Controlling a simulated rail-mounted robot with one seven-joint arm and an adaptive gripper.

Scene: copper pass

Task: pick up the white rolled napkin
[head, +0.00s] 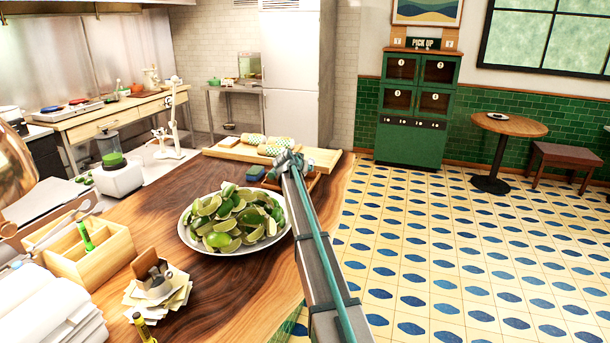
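White rolled cloths (50,315), which look like rolled napkins, lie in a stack at the lower left, cut off by the picture's edge. My arm reaches from the bottom centre toward the far end of the wooden counter. What looks like my gripper (286,164) is at its far end, small and seen from behind, in front of a wooden board. It is well away from the white rolls. Its fingers are not clear, so I cannot tell whether it is open or shut, or whether it holds anything.
A bowl of limes (232,222) stands mid-counter, left of my arm. A wooden caddy (92,258) and a paper stack (158,292) stand near the white rolls. Patterned rolls (272,147) lie on the board (318,158). Tiled floor (440,260) is open at right.

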